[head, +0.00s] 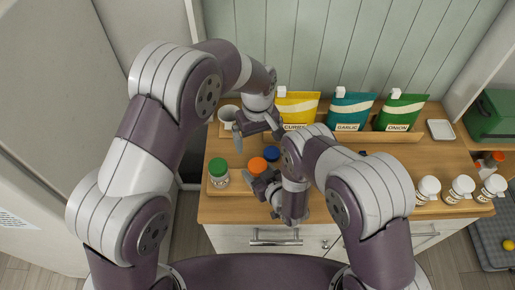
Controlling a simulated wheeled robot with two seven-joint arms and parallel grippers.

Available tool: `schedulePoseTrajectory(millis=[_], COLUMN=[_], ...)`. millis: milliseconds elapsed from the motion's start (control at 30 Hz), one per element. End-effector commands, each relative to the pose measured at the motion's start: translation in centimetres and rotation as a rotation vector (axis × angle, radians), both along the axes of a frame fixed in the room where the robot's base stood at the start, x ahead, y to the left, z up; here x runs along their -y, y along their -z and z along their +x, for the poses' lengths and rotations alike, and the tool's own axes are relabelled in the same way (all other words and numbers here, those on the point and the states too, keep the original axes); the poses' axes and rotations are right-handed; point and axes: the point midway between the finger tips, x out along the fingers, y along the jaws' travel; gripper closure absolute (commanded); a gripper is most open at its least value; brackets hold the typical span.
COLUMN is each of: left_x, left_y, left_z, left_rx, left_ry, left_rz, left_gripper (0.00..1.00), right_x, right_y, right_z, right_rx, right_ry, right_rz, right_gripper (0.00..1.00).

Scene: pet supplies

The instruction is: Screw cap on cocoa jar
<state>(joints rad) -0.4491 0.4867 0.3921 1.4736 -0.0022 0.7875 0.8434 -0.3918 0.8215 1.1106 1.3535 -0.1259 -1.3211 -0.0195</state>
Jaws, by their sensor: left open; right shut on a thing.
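Three round caps show on the wooden counter: a green cap on a clear jar (218,173), an orange cap (257,165) and a blue cap (272,154). The jar body there is mostly hidden by the gripper.
Curry (301,105), garlic (349,110) and onion (400,112) pouches stand at the back. A white cup (229,113) is at back left. A small white dish (440,129) and several white-capped bottles (428,188) are at right. A green case (494,115) is at far right.

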Motion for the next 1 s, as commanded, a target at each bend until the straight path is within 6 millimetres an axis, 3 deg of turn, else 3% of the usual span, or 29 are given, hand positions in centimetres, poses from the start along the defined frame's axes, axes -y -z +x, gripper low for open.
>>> schedulePoseTrajectory(millis=[100, 233, 600, 633, 700, 733, 1000], left_x=[0.0, 0.0, 0.0, 0.0, 0.0, 0.0, 0.0], left_y=[-2.3, -3.9, -4.7, -4.7, -4.6, -4.6, -4.7], left_z=[0.0, 0.0, 0.0, 0.0, 0.0, 0.0, 0.0], left_rx=[0.003, 0.001, 0.0, 0.0, 0.0, 0.0, 0.0], left_ry=[0.0, 0.0, 0.0, 0.0, 0.0, 0.0, 0.0], left_rz=[-0.001, -0.001, 0.0, 0.0, 0.0, 0.0, 0.0], left_gripper=[0.0, 0.0, 0.0, 0.0, 0.0, 0.0, 0.0], right_x=[0.0, 0.0, 0.0, 0.0, 0.0, 0.0, 0.0], right_y=[0.1, 0.1, 0.1, 0.1, 0.1, 0.1, 0.0], right_z=[-0.1, -0.1, -0.1, -0.1, -0.1, -0.1, -0.1], right_rx=[-0.002, -0.002, -0.002, -0.002, -0.002, -0.002, -0.001], right_ry=[0.0, 0.0, 0.0, 0.0, 0.0, 0.0, 0.0], right_rz=[-0.001, -0.001, -0.001, -0.001, -0.001, -0.001, -0.001], right_gripper=[1.0, 1.0, 1.0, 0.31, 0.08, 0.04, 0.04])
